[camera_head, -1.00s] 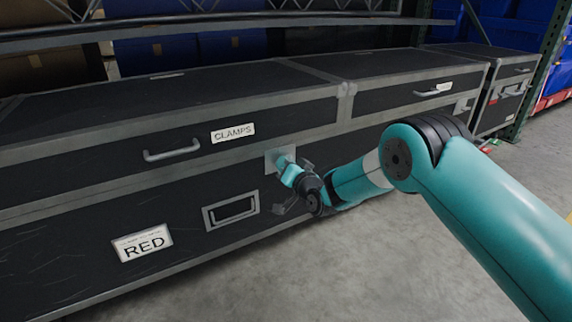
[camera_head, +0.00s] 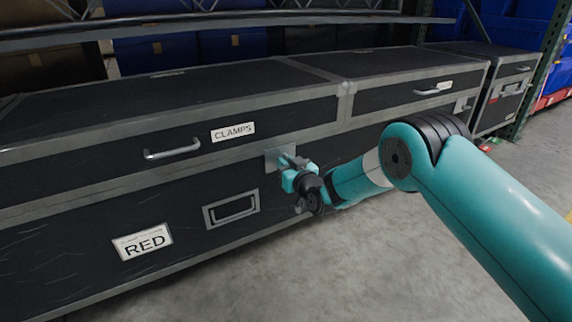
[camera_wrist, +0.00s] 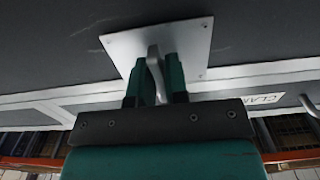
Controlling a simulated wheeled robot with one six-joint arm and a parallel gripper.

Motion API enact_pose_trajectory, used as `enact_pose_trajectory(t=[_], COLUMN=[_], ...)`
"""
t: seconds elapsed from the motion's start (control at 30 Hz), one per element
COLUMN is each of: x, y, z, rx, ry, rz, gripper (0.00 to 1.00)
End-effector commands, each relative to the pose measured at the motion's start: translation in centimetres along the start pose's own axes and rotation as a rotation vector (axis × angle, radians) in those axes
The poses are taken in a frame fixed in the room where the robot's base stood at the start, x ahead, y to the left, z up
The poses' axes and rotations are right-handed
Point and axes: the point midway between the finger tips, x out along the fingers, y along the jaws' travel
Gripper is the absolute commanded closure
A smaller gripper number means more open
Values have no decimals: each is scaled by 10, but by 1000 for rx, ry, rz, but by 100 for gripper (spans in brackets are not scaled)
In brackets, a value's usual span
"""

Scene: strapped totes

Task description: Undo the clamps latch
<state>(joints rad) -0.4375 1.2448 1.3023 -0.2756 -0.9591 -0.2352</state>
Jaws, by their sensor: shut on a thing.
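The case marked CLAMPS (camera_head: 232,131) is a long black case with grey metal edges, its lid down. Its latch has a square metal plate (camera_head: 272,157) on the front, right of the label; the plate also shows in the wrist view (camera_wrist: 197,36). My gripper (camera_head: 293,170) is at this plate. In the wrist view my gripper (camera_wrist: 156,82) has its two green fingers on either side of the curved metal latch lever (camera_wrist: 154,62) and is shut on it. In the head view the gripper hides most of the lever.
A lid handle (camera_head: 172,149) sits left of the label. A recessed handle (camera_head: 231,210) and a RED label (camera_head: 143,242) are on the lower front. Another case (camera_head: 405,85) stands to the right. A metal shelf beam (camera_head: 230,30) runs above. The grey floor (camera_head: 350,265) in front is clear.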

Motion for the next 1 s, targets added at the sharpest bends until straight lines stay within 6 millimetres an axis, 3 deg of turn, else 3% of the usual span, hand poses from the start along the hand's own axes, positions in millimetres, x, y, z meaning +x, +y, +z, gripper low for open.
enact_pose_trajectory(t=[0.43, 0.47, 0.53, 0.83, 1.0], x=[-1, -1, -1, -2, -19], y=[1, 1, 1, 0, 1], z=[2, 2, 2, 0, -2], rx=[-8, -8, -8, -7, -8], ry=[-5, -5, -5, -3, -5], rz=[1, 1, 1, 0, 0], gripper=[100, 79, 66, 66, 66])
